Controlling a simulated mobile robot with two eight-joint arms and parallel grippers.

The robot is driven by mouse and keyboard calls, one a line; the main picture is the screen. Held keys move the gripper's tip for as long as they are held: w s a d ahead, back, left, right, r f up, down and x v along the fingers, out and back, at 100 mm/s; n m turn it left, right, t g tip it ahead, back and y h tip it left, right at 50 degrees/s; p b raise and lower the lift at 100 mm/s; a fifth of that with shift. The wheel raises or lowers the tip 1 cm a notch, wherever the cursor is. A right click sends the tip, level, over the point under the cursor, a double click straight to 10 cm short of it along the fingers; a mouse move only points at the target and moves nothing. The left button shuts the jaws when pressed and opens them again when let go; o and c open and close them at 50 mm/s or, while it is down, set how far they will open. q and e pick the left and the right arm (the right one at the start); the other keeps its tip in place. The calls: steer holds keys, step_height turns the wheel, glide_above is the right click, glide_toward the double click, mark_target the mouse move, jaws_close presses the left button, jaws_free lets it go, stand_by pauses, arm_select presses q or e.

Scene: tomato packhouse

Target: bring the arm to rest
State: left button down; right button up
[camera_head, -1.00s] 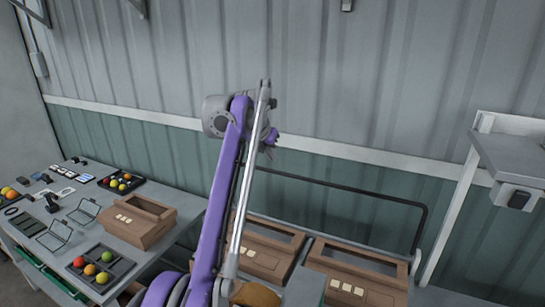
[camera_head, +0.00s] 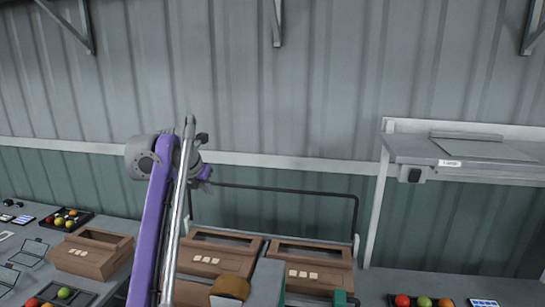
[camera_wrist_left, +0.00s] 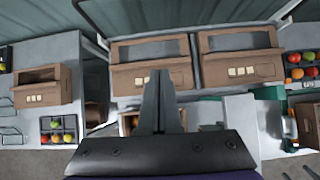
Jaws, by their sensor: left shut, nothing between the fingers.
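My left arm, purple and grey, rises from the bottom of the head view in front of the wall. Its wrist end shows high, above the back row of brown boxes. In the left wrist view, my left gripper (camera_wrist_left: 160,77) is shut with its fingers together and empty. In the head view the fingers are hard to make out behind the arm. My right gripper is not in view.
A grey table (camera_head: 37,236) at left holds a brown box (camera_head: 92,256), black trays (camera_head: 84,217) and small devices. A wall shelf (camera_head: 455,150) juts out at right. A black rail (camera_head: 290,190) runs behind the back boxes.

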arm_select(q)
steer(key=s+d+f+m, duration=0.1)
steer(key=s+f+m, duration=0.3)
steer(key=s+m, duration=0.5)
steer(key=s+f+m, duration=0.3)
steer(key=s+m, duration=0.6)
steer(key=s, duration=0.1)
steer(key=s+f+m+y, duration=0.1)
steer(key=s+f+m, duration=1.4)
steer(key=s+f, duration=0.6)
steer(key=shift+s+f+g, duration=0.35)
steer(key=shift+f+g, duration=0.05)
steer(key=shift+f, duration=0.15)
